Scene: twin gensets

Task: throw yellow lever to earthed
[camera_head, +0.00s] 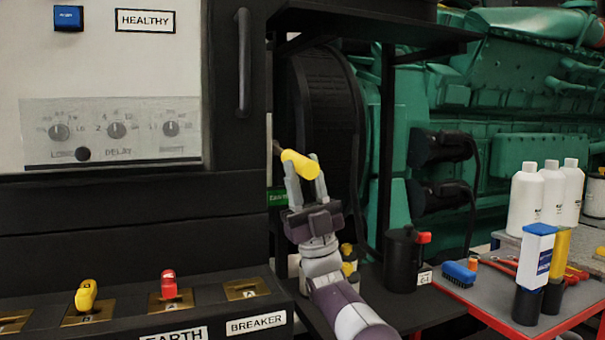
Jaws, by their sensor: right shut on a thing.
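The yellow lever (299,164) sticks out at the right side of the dark cabinet, in front of the black round housing. Its yellow grip tilts down to the right, and a short metal shaft shows at its left end. My right gripper (305,170) comes up from below and is shut on the yellow grip, one finger on each side. A green label (277,198) sits below the lever at the cabinet edge; its text is partly cut off and too small to read surely. My left gripper is not in view.
A panel with dials (116,130) is at the left. Below it a ledge carries a yellow key (86,294) and a red key (168,284). A black canister (402,262) stands right of my arm. A red-edged table (490,300) holds bottles and tools at the right.

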